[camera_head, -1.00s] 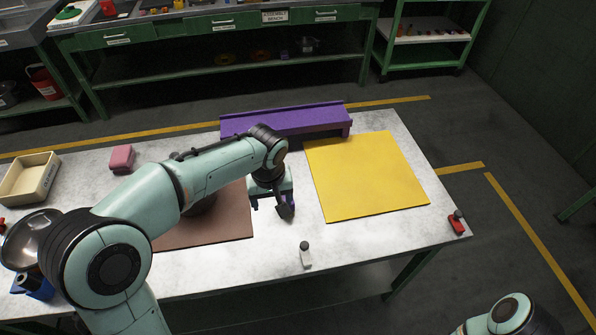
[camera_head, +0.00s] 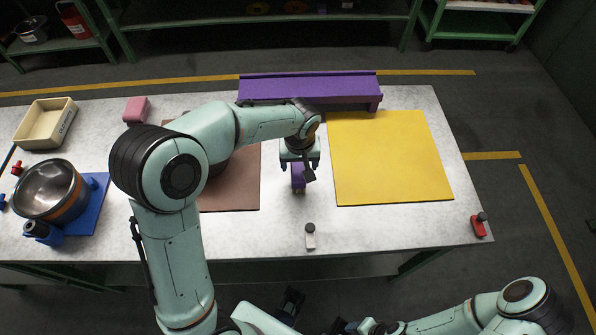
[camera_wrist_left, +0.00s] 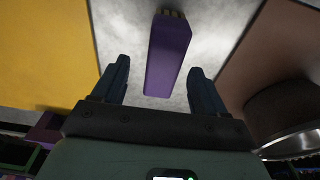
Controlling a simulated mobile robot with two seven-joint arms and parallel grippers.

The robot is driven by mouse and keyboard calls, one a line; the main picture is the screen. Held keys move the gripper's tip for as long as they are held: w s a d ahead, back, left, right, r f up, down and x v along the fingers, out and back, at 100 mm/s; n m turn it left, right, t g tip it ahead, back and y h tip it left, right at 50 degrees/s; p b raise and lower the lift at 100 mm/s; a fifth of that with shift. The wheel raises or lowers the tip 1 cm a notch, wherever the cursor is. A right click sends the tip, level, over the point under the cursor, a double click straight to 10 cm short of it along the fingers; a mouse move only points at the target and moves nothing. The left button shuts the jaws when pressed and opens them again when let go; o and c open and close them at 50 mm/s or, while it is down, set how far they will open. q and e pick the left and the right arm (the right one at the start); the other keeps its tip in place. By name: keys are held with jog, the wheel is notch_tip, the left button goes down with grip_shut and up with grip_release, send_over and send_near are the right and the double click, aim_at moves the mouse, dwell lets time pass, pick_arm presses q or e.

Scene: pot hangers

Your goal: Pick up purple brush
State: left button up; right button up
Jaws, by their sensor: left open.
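The purple brush (camera_head: 298,177) lies on the grey table between the brown mat and the yellow mat, its pale bristles toward the front edge. My left gripper (camera_head: 300,170) is over it, pointing down, and hides its rear part. In the left wrist view the brush (camera_wrist_left: 168,55) shows between the two spread dark fingers of the left gripper (camera_wrist_left: 158,70), with clear space on both sides. The left gripper is open and holds nothing. My right arm shows at the bottom right of the head view; its jaws cannot be made out clearly.
A purple shelf (camera_head: 310,90) stands behind the brush. The yellow mat (camera_head: 390,160) lies right, the brown mat (camera_head: 232,190) left with a dark pot (camera_wrist_left: 290,115) on it. A small grey-white item (camera_head: 310,237) lies in front. A metal bowl (camera_head: 48,188) stands far left.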

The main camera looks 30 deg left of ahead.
aim_at(298, 167)
pick_arm(q)
jog(key=f, duration=0.5)
jog(key=shift+w+a, duration=0.2)
jog(key=shift+a, duration=0.1)
jog(key=c, duration=1.1)
jog(key=shift+r, duration=0.15)
notch_tip(298, 167, up, 20)
jog(key=shift+f+p, duration=0.1)
jog(key=shift+p, duration=1.05)
pick_arm(e)
jog(key=shift+w+r, duration=0.35)
jog(key=shift+r, duration=0.3)
jog(key=shift+w+r, duration=0.3)
jog(key=shift+r, duration=0.3)
